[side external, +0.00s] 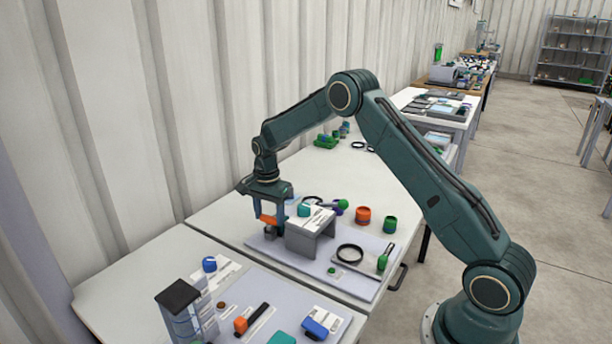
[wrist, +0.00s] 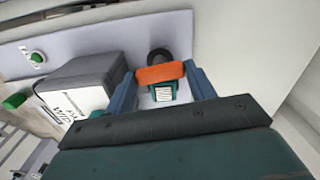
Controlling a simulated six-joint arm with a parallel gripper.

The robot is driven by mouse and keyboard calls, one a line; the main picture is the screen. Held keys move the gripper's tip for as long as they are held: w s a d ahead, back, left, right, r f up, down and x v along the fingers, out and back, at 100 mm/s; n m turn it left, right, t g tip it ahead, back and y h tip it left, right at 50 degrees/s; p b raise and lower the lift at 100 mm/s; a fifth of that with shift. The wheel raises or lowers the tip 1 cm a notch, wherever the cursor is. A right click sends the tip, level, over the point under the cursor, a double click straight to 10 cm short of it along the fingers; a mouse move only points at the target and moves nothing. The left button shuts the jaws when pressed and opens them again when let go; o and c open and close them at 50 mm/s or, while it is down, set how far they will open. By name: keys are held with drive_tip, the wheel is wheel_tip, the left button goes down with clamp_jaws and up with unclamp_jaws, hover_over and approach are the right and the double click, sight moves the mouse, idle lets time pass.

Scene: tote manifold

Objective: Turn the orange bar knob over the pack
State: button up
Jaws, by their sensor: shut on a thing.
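The orange bar knob (wrist: 160,74) lies crosswise between the two blue fingers of my gripper (wrist: 161,71) in the wrist view. The fingers are shut on its ends. In the side external view the orange bar knob (side external: 269,220) shows low at my gripper (side external: 266,217), at the left end of the grey board. In the wrist view a small green piece with a striped white label (wrist: 163,92) shows close to the bar, and a dark round part (wrist: 160,55) shows behind it. I cannot tell which piece is the pack.
A grey block with a white label (side external: 310,229) stands close to the right of my gripper. A black ring (side external: 350,253) and a green-handled part (side external: 382,262) lie farther right on the board. Orange (side external: 363,215) and green (side external: 390,224) cylinders stand behind.

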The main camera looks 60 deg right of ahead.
drive_tip(key=n, duration=0.3)
drive_tip(key=shift+n, duration=0.4)
drive_tip(key=n, duration=0.4)
drive_tip(key=shift+n, duration=0.3)
drive_tip(key=n, duration=0.4)
drive_tip(key=shift+r+n, duration=0.1)
drive_tip(key=shift+n, duration=2.1)
drive_tip(key=o, duration=1)
drive_tip(key=shift+r, duration=0.1)
